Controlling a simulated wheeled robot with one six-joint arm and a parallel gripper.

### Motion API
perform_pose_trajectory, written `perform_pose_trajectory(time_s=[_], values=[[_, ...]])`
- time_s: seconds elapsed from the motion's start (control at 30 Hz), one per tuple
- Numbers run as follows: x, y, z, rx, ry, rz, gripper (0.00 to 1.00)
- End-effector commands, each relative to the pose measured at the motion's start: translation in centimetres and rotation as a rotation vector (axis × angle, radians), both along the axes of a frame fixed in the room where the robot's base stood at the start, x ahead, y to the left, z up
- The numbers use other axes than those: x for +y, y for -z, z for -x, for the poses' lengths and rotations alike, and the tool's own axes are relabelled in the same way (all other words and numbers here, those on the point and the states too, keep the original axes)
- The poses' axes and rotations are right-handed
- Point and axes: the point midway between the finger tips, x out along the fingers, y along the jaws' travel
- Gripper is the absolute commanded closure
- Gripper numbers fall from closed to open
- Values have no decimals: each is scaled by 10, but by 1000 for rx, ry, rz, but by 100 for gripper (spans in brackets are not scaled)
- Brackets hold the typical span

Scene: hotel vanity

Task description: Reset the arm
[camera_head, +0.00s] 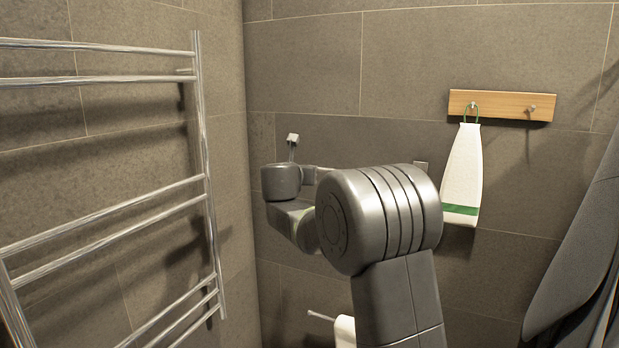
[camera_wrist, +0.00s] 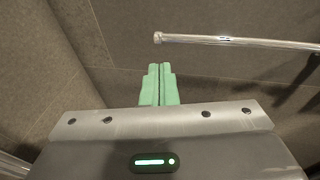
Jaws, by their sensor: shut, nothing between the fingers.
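My gripper (camera_wrist: 159,68) shows in the wrist view with its two green fingers together and nothing between them. Behind it in that view are grey wall tiles and a chrome bar. In the head view my arm rises from the lower middle and bends away toward the corner of the walls. My gripper's fingers are hidden in the head view.
A chrome towel rack (camera_head: 205,150) stands along the left wall, and a chrome bar (camera_wrist: 240,42) crosses the upper right of the wrist view. A white towel with a green stripe (camera_head: 462,170) hangs from a wooden hook board (camera_head: 500,105). A white roll (camera_head: 345,330) sits low behind my arm.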

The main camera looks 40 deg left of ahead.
Motion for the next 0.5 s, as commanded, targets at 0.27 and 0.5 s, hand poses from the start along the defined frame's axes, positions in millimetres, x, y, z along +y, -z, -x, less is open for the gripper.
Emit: perform_pose_trajectory(time_s=[0.27, 0.5], values=[[-6, -5, 27, 1, -2, -1, 100], [-6, -6, 29, 1, -1, -1, 100]])
